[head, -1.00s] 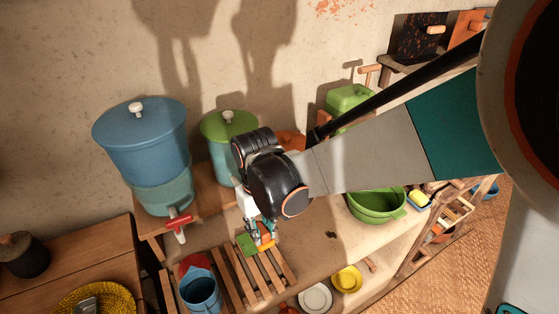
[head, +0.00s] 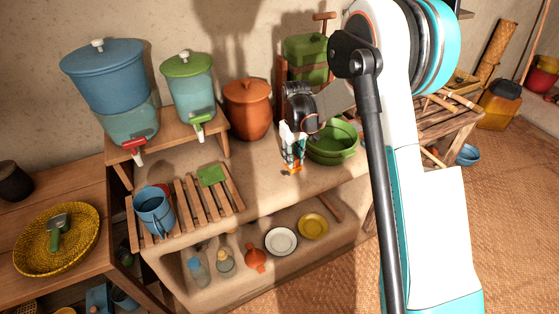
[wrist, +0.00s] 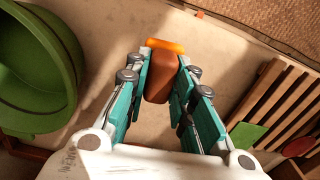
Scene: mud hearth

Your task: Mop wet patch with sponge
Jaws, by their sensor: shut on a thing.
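My gripper (head: 292,165) is shut on a brown and orange block, which I take to be the sponge (wrist: 160,80). The wrist view shows the block between the two teal fingers, with its orange end pointing away. In the head view, the gripper points down at the counter (head: 262,185), between the slatted rack and the green bowl. I cannot tell whether the sponge touches the counter. A small dark mark shows on the counter beside the gripper tip; I cannot tell whether it is the wet patch or shadow.
The green bowl (head: 333,145) stands close to the right of the gripper. The slatted rack (head: 218,188), left, holds a flat green pad (head: 211,175) and a blue mug (head: 153,212). A brown lidded pot (head: 247,108) and two dispensers stand behind. Counter between rack and bowl is mostly clear.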

